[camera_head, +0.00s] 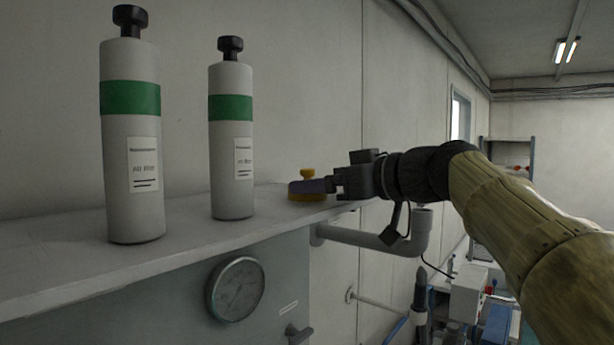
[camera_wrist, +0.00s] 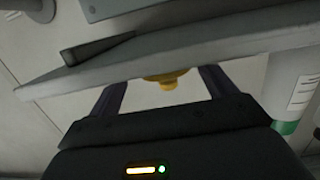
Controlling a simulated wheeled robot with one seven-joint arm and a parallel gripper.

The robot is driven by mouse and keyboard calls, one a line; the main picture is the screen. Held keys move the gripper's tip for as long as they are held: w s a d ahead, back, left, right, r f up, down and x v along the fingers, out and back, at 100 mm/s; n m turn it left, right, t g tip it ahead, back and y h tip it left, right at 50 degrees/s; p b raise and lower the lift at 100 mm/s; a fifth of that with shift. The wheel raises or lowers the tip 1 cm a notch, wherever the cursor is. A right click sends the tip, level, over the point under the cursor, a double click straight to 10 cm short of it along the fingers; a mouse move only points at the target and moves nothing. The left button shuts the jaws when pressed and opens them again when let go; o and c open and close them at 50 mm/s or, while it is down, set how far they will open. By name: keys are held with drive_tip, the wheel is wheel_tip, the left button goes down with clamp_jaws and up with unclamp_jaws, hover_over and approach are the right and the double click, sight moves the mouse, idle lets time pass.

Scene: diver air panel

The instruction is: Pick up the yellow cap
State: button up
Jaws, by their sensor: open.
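The yellow cap (camera_head: 307,173) sits near the right end of the grey shelf (camera_head: 60,262), with its small knob up. In the head view one purple finger of my gripper (camera_head: 312,186) crosses in front of the cap's middle and hides part of it. In the wrist view the yellow cap (camera_wrist: 166,79) shows between the two spread fingers of my gripper (camera_wrist: 163,78). The gripper is open. I cannot tell whether either finger touches the cap.
Two grey cylinders with green bands, a near one (camera_head: 131,150) and a farther one (camera_head: 231,140), stand on the shelf left of the cap. A round gauge (camera_head: 235,289) is on the panel below. A grey pipe (camera_head: 385,238) runs under the shelf end.

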drive_tip(key=shift+w+a+p, duration=0.25)
drive_tip(key=shift+a+p, duration=0.3)
drive_tip(key=shift+p, duration=0.15)
drive_tip(key=p+x, duration=0.2)
drive_tip(key=x, duration=0.1)
drive_tip(key=shift+s+a, duration=0.15)
drive_tip(key=shift+a, duration=0.05)
drive_tip(key=shift+w+a+f, duration=0.3)
drive_tip(key=shift+w, duration=0.05)
drive_tip(key=shift+s, duration=0.1)
drive_tip(key=shift+c, duration=0.3)
drive_tip(key=c, duration=1)
